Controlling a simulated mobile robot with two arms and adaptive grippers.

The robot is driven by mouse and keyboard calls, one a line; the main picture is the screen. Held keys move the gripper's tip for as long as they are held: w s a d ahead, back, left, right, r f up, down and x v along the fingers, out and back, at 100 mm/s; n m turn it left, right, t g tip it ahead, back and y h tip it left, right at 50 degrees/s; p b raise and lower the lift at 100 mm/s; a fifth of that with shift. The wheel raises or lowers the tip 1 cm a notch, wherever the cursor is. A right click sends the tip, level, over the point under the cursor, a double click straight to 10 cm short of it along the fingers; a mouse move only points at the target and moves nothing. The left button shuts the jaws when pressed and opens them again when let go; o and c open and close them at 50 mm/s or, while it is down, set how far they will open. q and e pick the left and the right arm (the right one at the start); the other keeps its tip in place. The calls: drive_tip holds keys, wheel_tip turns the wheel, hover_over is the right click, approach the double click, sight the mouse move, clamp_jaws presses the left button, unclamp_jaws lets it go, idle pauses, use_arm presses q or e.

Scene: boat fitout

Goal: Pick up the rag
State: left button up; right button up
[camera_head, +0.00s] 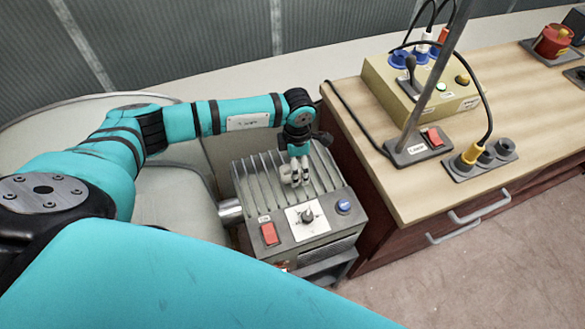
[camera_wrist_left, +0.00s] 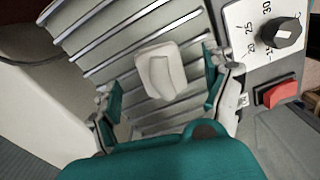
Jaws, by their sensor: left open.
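The rag (camera_wrist_left: 160,72) looks like a small off-white folded pad. In the left wrist view it lies on the ribbed top of a grey heater-like unit. My left gripper (camera_wrist_left: 164,92) is open, with one teal finger on each side of the rag and visible gaps between. In the head view my left gripper (camera_head: 296,172) points down over the ribs of the unit (camera_head: 250,190). There I cannot clearly tell the pale rag from the gripper's fingers. Whether the fingers touch the unit is unclear. My right gripper is not in view.
The unit carries a red switch (camera_head: 269,233), a dial (camera_head: 307,215) and a blue button (camera_head: 343,206). A wooden bench (camera_head: 370,120) stands close on the right, with a lever box, cables, sockets and drawer handles. A pale seat (camera_head: 175,200) lies left. Floor is open at lower right.

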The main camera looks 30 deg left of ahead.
use_arm(q)
drive_tip(key=shift+f, duration=1.4)
drive_tip(key=c, duration=1.2)
drive_tip(key=shift+r, duration=0.1)
